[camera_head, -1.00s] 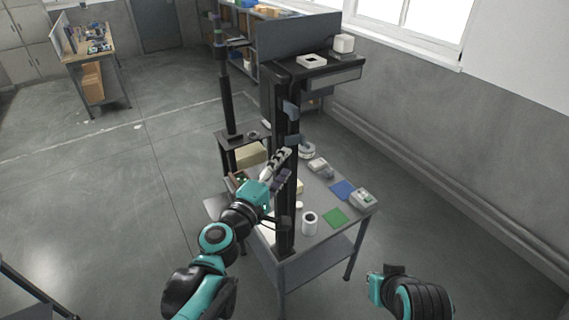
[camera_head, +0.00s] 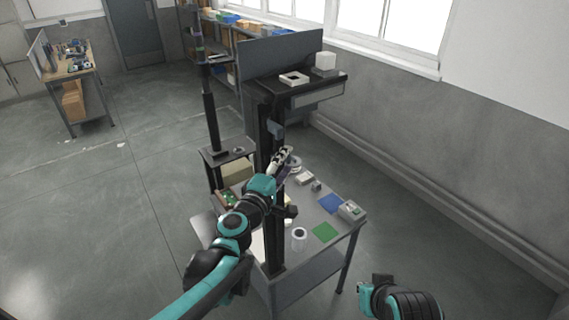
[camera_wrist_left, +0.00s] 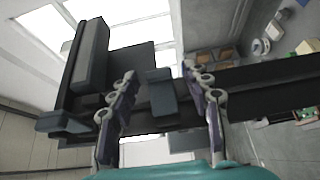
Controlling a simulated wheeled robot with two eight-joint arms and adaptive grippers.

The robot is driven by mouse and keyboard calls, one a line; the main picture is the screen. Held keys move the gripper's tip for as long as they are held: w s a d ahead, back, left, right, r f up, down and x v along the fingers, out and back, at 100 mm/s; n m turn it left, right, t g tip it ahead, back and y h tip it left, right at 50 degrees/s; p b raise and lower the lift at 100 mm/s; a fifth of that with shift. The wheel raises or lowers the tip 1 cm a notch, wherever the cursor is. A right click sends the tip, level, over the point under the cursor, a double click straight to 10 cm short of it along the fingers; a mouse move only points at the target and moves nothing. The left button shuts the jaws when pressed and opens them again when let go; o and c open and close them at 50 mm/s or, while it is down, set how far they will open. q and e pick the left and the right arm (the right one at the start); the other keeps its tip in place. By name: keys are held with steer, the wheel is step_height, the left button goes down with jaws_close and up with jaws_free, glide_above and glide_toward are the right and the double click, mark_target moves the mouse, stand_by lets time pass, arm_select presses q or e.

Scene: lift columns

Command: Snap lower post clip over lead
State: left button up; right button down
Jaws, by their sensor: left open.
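The dark upright post (camera_head: 268,125) stands at the bench's near side. A blue-grey clip (camera_head: 276,129) is on its upper part. My left gripper (camera_head: 284,155) is at the post, just below that clip, and hides part of it. In the left wrist view the post (camera_wrist_left: 255,76) crosses sideways. My left gripper (camera_wrist_left: 162,92) is open there, and a blue-grey clip (camera_wrist_left: 160,92) shows between its fingers. I cannot tell whether the fingers touch it. I cannot make out the lead. Only part of my right arm shows, at the lower right, without its gripper.
The bench (camera_head: 305,262) carries a white cup (camera_head: 299,240), a green mat (camera_head: 324,232), a blue mat (camera_head: 330,203) and a grey device (camera_head: 351,210). The floor at left is open.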

arm_select(q)
steer(key=shift+s+r, duration=0.1)
steer(key=shift+s, duration=0.15)
steer(key=shift+w, duration=0.1)
jaws_close()
steer(key=shift+w+d+n+y, duration=0.1)
steer(key=shift+d+n+y, duration=0.05)
steer(key=shift+n+y, duration=0.2)
steer(key=shift+w+n+t+y, duration=0.15)
steer(key=shift+n+t+y, duration=0.25)
steer(key=shift+y, duration=0.25)
arm_select(e)
steer(key=shift+s+f, duration=0.15)
steer(key=shift+f, duration=0.05)
arm_select(q)
jaws_free()
steer(key=v, duration=1.2)
